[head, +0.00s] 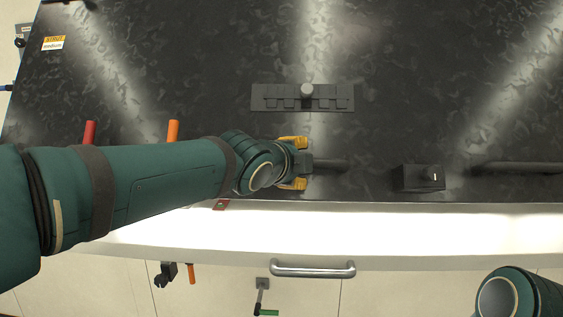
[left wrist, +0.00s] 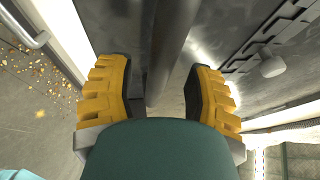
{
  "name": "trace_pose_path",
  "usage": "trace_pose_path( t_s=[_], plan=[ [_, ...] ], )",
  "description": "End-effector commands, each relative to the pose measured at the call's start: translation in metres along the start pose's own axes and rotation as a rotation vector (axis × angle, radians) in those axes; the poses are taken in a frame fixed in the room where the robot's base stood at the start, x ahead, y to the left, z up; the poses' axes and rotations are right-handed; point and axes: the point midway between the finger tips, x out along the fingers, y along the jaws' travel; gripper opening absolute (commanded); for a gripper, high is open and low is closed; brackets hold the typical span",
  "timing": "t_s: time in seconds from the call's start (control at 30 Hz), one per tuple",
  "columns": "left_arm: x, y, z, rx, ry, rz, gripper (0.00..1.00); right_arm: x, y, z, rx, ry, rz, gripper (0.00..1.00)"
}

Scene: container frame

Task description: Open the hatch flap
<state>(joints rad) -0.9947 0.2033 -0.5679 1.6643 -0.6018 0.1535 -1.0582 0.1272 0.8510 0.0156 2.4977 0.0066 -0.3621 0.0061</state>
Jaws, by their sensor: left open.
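My left gripper (head: 299,163) has yellow fingers, spread apart at the front edge of the dark mottled panel (head: 400,60). A dark bar (head: 332,165) extends to the right from between its fingers. In the left wrist view the open fingers (left wrist: 158,75) stand on either side of a grey bar (left wrist: 172,45), with gaps beside it. A similar dark bar (head: 520,168) lies farther right. I cannot tell which part is the hatch flap. My right gripper is not in view; only part of my right arm shows at bottom right.
A toothed black strip with a round knob (head: 307,90) lies behind the gripper. A small black box (head: 423,178) is to the right. Red (head: 90,132) and orange (head: 173,131) handles stand beyond my left arm. A metal pull handle (head: 312,269) is on the pale front below.

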Motion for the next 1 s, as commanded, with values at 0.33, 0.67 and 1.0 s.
trace_pose_path(
  t_s=[0.33,0.67,1.0],
  plan=[
    [-0.049,-0.001,-0.001,-0.002,0.007,-0.003,0.52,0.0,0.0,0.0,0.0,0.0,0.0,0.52],
    [-0.094,-0.001,0.0,-0.004,0.004,-0.003,0.52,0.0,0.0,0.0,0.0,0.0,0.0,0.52],
    [-0.106,-0.001,0.0,-0.002,0.001,-0.003,0.52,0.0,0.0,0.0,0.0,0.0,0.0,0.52]
  ],
)
